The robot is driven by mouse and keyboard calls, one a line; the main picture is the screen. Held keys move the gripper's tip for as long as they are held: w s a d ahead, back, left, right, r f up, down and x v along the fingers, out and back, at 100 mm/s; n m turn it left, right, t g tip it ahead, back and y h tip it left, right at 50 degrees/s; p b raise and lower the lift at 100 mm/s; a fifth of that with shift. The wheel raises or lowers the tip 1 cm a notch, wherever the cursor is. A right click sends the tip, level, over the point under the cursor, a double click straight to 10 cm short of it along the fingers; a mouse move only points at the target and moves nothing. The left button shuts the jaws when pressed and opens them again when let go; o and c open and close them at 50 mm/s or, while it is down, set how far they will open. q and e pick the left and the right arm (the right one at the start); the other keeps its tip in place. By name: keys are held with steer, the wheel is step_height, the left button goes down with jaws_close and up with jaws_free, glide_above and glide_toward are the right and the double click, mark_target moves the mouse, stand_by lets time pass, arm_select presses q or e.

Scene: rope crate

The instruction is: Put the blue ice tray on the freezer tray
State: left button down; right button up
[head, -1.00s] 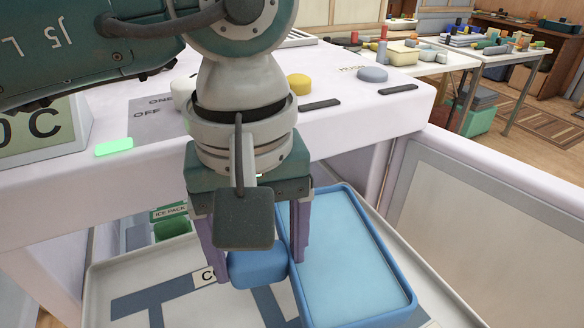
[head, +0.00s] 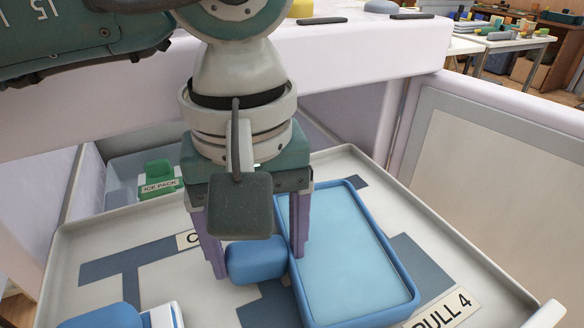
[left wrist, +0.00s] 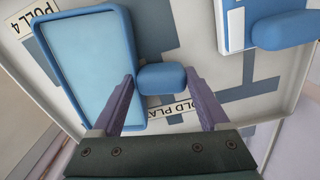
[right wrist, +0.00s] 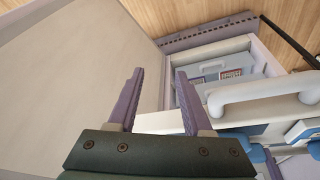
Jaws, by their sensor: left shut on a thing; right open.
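The blue ice tray (head: 350,255) is a rectangular tray with a raised rim and a pale blue inside. A rounded blue handle block (head: 256,261) sticks out from its left side. My left gripper (head: 258,262) points down with its purple fingers on either side of this block, shut on it. In the left wrist view the tray (left wrist: 88,65) and its block (left wrist: 162,78) show between and beside the fingers. The freezer tray (head: 110,240) is the pale drawer below; whether the ice tray touches it I cannot tell. My right gripper (right wrist: 155,95) is open and empty.
A second blue-and-white item (head: 125,317) lies at the front left of the drawer. A green ice pack (head: 160,178) sits in a grey bin at the back left. A label reading PULL 4 (head: 442,308) is at the front right. The white cabinet front overhangs the drawer's back.

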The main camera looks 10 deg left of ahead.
arm_select(q)
steer(key=shift+f+b, duration=0.5)
steer(key=shift+f, duration=0.15)
stand_by(0.5)
jaws_free()
step_height(320, 180, up, 10)
steer(key=shift+r+p, duration=0.1)
steer(key=shift+p, duration=0.35)
stand_by(0.3)
